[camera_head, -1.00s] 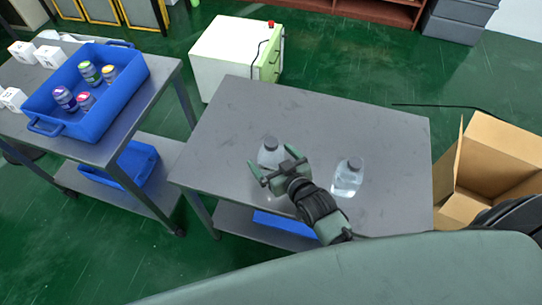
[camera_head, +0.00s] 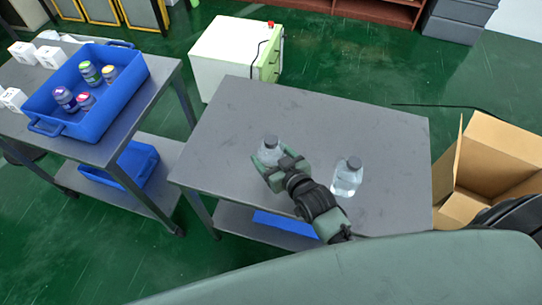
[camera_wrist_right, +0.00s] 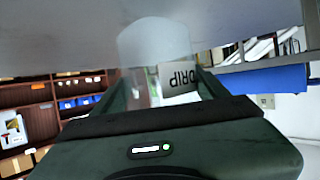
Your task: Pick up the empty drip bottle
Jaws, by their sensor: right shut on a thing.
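A clear bottle with a dark cap (camera_head: 269,152) stands on the grey table (camera_head: 310,120), left of a second clear bottle (camera_head: 347,177). My right gripper (camera_head: 272,168) is shut on the left bottle from its near side and covers its lower part. The right-hand bottle is apart from my gripper and upright. My left gripper is not in view.
An open cardboard box (camera_head: 490,165) stands right of the table. A blue crate (camera_head: 117,108) with several small bottles sits on the left table. A white cabinet (camera_head: 225,55) stands behind. The far part of the middle table is clear.

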